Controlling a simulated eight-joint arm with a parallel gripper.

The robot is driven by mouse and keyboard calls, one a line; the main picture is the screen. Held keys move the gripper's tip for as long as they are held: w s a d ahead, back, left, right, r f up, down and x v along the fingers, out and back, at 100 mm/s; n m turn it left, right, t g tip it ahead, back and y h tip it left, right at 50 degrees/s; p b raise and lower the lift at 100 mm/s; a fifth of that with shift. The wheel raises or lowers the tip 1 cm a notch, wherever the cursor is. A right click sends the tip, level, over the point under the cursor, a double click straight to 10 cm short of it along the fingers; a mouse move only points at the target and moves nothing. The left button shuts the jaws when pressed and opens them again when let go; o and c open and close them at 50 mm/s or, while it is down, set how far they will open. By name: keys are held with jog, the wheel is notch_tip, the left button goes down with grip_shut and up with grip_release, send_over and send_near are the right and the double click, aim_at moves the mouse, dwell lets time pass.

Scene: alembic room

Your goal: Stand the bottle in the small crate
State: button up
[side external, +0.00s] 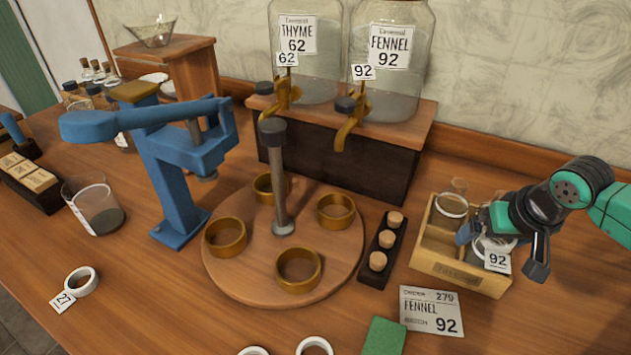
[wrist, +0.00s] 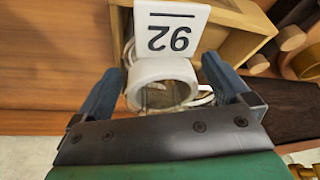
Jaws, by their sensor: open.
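The small wooden crate (side external: 452,276) stands at the right of the table. A clear glass bottle (side external: 452,204) is in its back compartment. My gripper (side external: 502,248) is low over the crate's right part, its fingers apart. A white ring collar with a tag reading 92 (side external: 497,260) sits between the fingers. In the wrist view the collar (wrist: 162,72) and its tag (wrist: 172,30) lie between my open fingers (wrist: 160,95), with clear glass showing inside and behind the ring. The glass is mostly hidden, so I cannot tell how it rests. The crate (wrist: 232,42) shows beyond.
A dark rack with corks (side external: 379,260) stands left of the crate. A card reading FENNEL 92 (side external: 432,311) lies in front. A round turntable with brass cups (side external: 225,236), a blue press (side external: 172,185) and fennel and thyme jars (side external: 390,75) stand further left and behind.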

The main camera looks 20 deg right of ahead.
jog(key=shift+r, duration=0.1)
jog(key=shift+v, duration=5.9)
jog(key=w+f+n+t, duration=0.1)
jog(key=w+d+n+t+y, duration=0.1)
jog(key=w+n, duration=0.1)
jog(key=w+f+n+t, duration=0.1)
jog(key=w, duration=0.1)
jog(key=shift+w+d+f+n+y, duration=0.2)
jog(key=shift+f+n+y, duration=0.1)
jog(key=shift+y, duration=0.1)
